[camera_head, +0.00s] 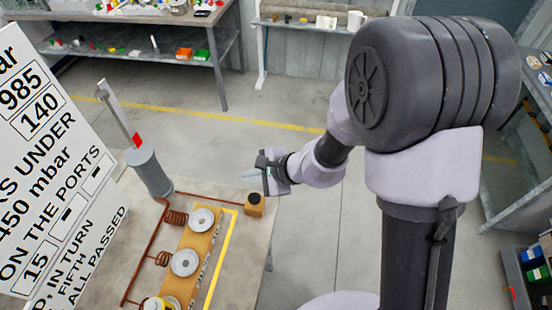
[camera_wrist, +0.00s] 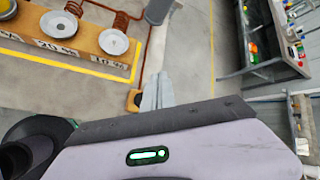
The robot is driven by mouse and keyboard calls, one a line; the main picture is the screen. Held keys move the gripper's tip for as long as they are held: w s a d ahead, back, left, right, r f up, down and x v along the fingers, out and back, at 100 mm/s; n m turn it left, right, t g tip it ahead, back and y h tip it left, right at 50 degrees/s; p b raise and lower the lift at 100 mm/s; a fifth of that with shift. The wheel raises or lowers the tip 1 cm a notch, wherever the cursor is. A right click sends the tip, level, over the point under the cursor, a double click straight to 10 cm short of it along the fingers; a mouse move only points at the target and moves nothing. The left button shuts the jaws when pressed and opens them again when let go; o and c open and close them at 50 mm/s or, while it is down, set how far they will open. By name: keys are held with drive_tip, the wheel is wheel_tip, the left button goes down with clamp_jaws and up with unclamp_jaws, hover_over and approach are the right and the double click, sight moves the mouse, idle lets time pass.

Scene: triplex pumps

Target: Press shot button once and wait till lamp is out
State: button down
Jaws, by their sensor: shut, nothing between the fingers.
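A small wooden box with a round black button on top (camera_head: 254,199) sits at the right edge of the bench, at the end of a copper pipe; I take it for the shot button. In the wrist view the box (camera_wrist: 133,100) shows only partly, behind my fingers. My gripper (camera_head: 249,175) is shut and empty, close to the box and above it in the picture; I cannot tell whether it touches. The fingers also show in the wrist view (camera_wrist: 158,92). I cannot make out a lit lamp in either view.
A wooden block with round metal discs (camera_head: 184,262) stands left of the box, beside a yellow line. A grey cylinder with an upright scale (camera_head: 150,173) and copper coils stand behind. A large text board (camera_head: 45,170) fills the left. Open floor lies right of the bench.

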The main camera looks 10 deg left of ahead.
sight(257, 199)
drive_tip(key=shift+w+d+f+m, duration=0.4)
drive_tip(key=shift+w+f, duration=0.2)
wheel_tip(257, 199, down, 9)
drive_tip(key=b, duration=0.6)
drive_tip(key=shift+r, duration=0.15)
drive_tip(key=shift+f+b, duration=0.2)
drive_tip(key=shift+b, duration=0.25)
idle(1.2)
drive_tip(key=shift+f+b, duration=0.3)
drive_tip(key=shift+b, duration=0.2)
